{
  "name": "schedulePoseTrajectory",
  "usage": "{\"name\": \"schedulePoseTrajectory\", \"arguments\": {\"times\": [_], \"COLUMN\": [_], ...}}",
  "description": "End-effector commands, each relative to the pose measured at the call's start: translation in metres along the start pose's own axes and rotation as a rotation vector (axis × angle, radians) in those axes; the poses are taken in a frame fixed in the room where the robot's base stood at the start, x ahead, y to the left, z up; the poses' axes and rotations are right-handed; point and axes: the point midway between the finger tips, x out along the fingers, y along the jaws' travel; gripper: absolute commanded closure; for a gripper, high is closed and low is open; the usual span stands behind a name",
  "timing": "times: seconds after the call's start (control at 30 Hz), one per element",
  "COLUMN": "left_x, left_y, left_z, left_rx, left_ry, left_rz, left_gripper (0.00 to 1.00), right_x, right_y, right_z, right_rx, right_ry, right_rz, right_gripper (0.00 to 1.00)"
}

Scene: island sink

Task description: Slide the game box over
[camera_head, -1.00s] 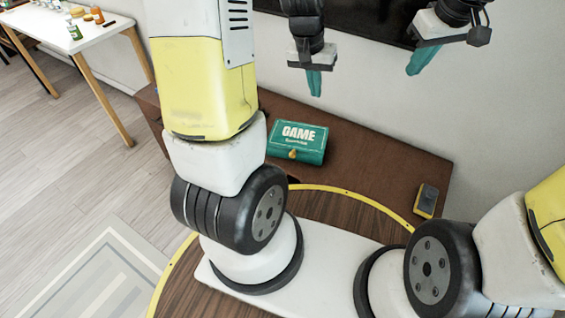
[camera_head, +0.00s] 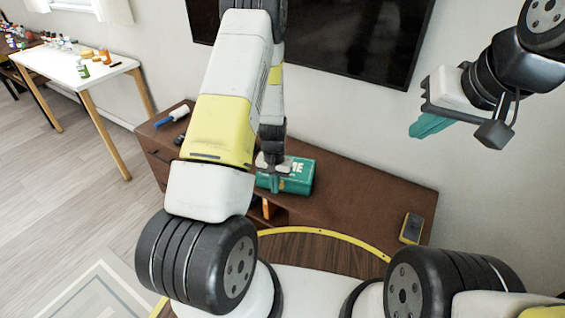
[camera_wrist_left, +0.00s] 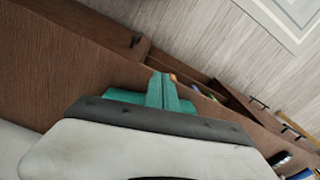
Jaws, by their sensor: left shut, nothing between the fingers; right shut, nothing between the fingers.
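The teal game box (camera_head: 300,180) with white lettering lies on the brown cabinet (camera_head: 360,190), partly hidden by my left arm and hand. My left gripper (camera_head: 273,184) is lowered at the box's left part; whether it touches the box is unclear. In the left wrist view, its teal fingers (camera_wrist_left: 164,92) are together and empty, pointing at the cabinet's front edge. A teal patch beside them looks like part of the game box (camera_wrist_left: 122,97). My right gripper (camera_head: 430,126) is shut and empty, raised in the air at the right, away from the box.
A yellow-and-dark device (camera_head: 411,228) lies near the cabinet's right end. A blue-and-white item (camera_head: 172,116) lies at its left end. The cabinet top between box and device is clear. A dark screen (camera_head: 340,35) hangs behind. A white table (camera_head: 80,72) with bottles stands far left.

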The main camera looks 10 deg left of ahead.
Motion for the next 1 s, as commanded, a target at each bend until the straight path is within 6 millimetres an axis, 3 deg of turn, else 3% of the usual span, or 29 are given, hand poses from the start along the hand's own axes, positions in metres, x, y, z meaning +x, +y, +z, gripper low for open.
{"name": "schedulePoseTrajectory", "arguments": {"times": [0.1, 0.27, 0.37, 0.53, 1.0], "left_x": [0.029, 0.058, 0.054, 0.054, 0.054], "left_y": [0.000, 0.000, 0.000, 0.000, 0.000], "left_z": [0.001, -0.002, -0.022, -0.037, -0.042], "left_rx": [0.000, 0.001, 0.001, 0.000, 0.000], "left_ry": [-0.004, 0.000, 0.005, 0.002, 0.001], "left_rz": [0.000, 0.000, -0.001, 0.000, 0.000], "left_gripper": [1.00, 1.00, 1.00, 1.00, 1.00], "right_x": [0.000, 0.000, 0.000, 0.000, 0.000], "right_y": [0.000, 0.000, 0.000, 0.000, 0.000], "right_z": [0.000, 0.000, 0.000, -0.001, -0.001], "right_rx": [-0.001, -0.002, -0.002, -0.002, -0.002], "right_ry": [0.000, 0.000, 0.000, 0.000, 0.000], "right_rz": [0.000, 0.000, 0.000, 0.000, 0.000], "right_gripper": [1.00, 1.00, 1.00, 1.00, 1.00]}}
